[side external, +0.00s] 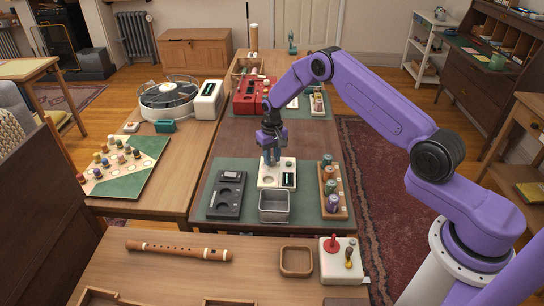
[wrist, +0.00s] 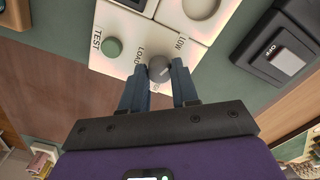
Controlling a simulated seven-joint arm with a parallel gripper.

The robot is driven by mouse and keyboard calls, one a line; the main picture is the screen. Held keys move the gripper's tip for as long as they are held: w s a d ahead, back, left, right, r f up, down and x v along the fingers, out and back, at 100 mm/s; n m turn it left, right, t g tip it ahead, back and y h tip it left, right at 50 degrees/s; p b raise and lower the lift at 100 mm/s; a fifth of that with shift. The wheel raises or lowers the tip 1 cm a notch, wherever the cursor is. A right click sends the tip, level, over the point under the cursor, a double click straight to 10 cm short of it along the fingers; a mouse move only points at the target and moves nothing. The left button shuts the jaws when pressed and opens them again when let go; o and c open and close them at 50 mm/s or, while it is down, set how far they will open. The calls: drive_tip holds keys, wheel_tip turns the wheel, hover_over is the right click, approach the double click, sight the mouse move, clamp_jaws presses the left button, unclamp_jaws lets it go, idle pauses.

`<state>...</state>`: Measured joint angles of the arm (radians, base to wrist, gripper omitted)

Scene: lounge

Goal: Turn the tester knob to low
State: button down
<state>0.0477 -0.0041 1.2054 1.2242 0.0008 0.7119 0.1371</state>
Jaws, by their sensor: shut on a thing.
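The white tester (side external: 279,177) sits on the green mat in the side external view, and its face fills the top of the wrist view (wrist: 133,27). It has a green button (wrist: 112,46) marked TEST, a grey round knob (wrist: 160,68), and the words LOAD and LOW beside the knob. My gripper (wrist: 160,73) is shut on the knob, one finger on each side. A light mark on the knob shows, but its exact setting is unclear. Another label is partly hidden between the fingers. In the side external view my gripper (side external: 271,156) points down and hides the knob.
A black device (side external: 228,194) stands left of the tester; its switch reads OFF in the wrist view. A grey metal bin (side external: 274,207) stands in front. A wooden rack (side external: 343,209) of coloured cylinders is at right. A red case (side external: 253,96) lies behind.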

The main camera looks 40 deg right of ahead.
sight(272, 159)
drive_tip(key=c, duration=0.8)
unclamp_jaws()
drive_tip(key=shift+c, duration=0.2)
wheel_tip(272, 159, up, 18)
drive_tip(key=shift+f, duration=0.25)
